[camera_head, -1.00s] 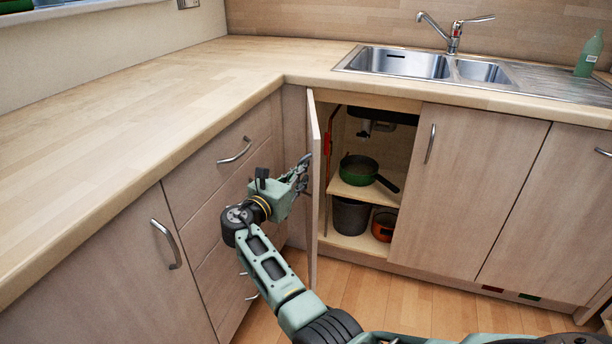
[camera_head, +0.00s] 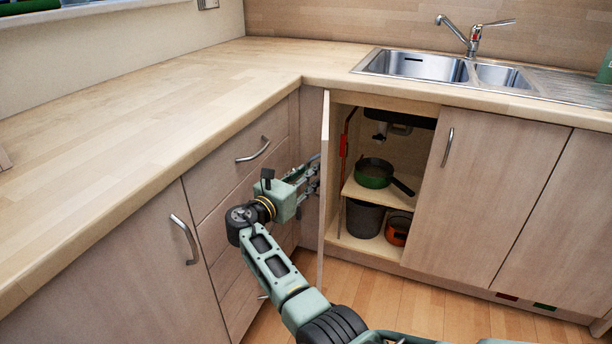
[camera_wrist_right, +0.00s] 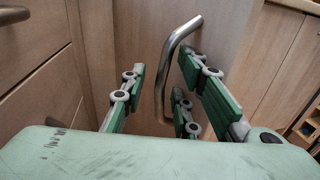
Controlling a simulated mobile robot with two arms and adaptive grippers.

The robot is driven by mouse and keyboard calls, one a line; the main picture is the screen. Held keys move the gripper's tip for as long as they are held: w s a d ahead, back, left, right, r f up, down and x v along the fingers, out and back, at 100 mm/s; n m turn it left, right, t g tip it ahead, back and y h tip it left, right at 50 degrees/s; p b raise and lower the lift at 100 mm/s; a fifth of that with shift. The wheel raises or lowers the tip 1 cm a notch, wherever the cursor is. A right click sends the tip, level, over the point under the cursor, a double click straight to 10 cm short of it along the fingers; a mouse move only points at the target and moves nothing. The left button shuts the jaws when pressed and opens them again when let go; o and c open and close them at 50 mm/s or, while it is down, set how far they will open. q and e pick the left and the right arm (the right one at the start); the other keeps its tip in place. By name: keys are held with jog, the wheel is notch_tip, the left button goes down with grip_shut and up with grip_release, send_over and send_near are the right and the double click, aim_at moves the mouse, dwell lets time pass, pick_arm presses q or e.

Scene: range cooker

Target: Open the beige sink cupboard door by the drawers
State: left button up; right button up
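The beige sink cupboard door (camera_head: 325,215) by the drawers stands swung well open, almost edge-on in the head view. Its outer face (camera_wrist_right: 140,30) and metal bar handle (camera_wrist_right: 167,75) show in the right wrist view. My right gripper (camera_head: 312,176) is on the outer side of the door, between it and the drawers. In the wrist view its fingers (camera_wrist_right: 160,98) are spread, with the handle between them. I cannot tell whether a finger touches the handle. My left gripper is not in view.
The open cupboard shows a green pan (camera_head: 374,173) on a shelf (camera_head: 358,191), with a dark pot (camera_head: 363,218) and an orange pot (camera_head: 398,229) below. Drawers (camera_head: 238,190) stand close left of my arm. A closed door (camera_head: 490,190) is to the right; floor (camera_head: 380,290) in front is clear.

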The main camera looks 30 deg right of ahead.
jog(key=shift+d, duration=0.2)
jog(key=shift+a, duration=0.1)
jog(key=v, duration=0.7)
jog(key=shift+a, duration=0.15)
jog(key=shift+s+f, duration=0.1)
